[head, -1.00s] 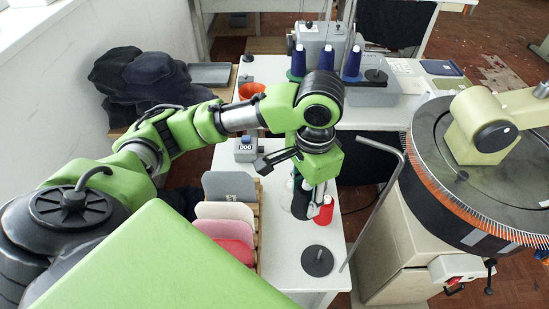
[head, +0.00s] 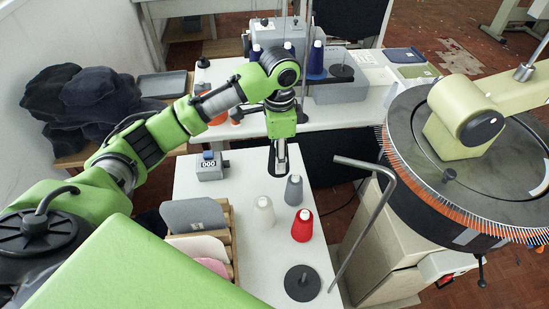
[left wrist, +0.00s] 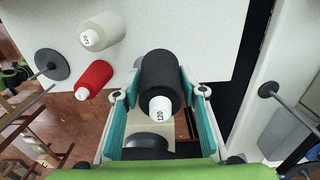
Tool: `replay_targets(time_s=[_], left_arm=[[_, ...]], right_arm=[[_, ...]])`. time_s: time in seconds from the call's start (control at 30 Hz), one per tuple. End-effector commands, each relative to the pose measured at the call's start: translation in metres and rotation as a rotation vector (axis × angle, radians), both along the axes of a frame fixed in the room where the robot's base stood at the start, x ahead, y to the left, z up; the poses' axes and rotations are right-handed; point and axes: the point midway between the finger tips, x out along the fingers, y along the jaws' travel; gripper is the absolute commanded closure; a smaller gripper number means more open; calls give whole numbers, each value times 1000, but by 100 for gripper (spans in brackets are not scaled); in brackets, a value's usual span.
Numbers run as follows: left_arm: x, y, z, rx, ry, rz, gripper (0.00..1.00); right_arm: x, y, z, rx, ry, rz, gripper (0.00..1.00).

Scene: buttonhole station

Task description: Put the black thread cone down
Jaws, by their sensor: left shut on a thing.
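The black thread cone (left wrist: 160,82) is between the two teal-lined fingers of my left gripper (left wrist: 160,105), its white end marked 120 towards the wrist camera. I cannot tell whether the cone touches the table. My right gripper is not in view.
A round dark base with a spindle (head: 302,283) is at the table's near end. A counter box (head: 209,167) and a rack of grey and pink pieces (head: 229,235) stand left. A bent metal rod (head: 372,215) rises at the right. Table around the cones is clear.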

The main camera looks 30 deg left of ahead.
Motion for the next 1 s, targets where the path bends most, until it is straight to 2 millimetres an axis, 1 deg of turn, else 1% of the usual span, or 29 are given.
replay_targets(time_s=[0.03,0.1,0.2,0.33,0.57,0.7,0.8,1.0], left_arm=[[10,5,-3,1,1,3,85],[20,10,-20,0,4,3,85],[33,16,-37,0,2,2,85],[44,21,-51,0,0,1,85],[51,25,-62,0,-1,1,85],[51,26,-83,0,3,-1,85],[52,26,-93,1,-1,-1,85],[52,26,-93,0,-2,-1,85]], right_arm=[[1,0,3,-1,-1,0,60],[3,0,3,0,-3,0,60],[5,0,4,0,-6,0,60],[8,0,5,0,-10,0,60],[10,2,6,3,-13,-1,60],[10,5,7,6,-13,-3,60],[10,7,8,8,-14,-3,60],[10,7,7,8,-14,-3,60]])
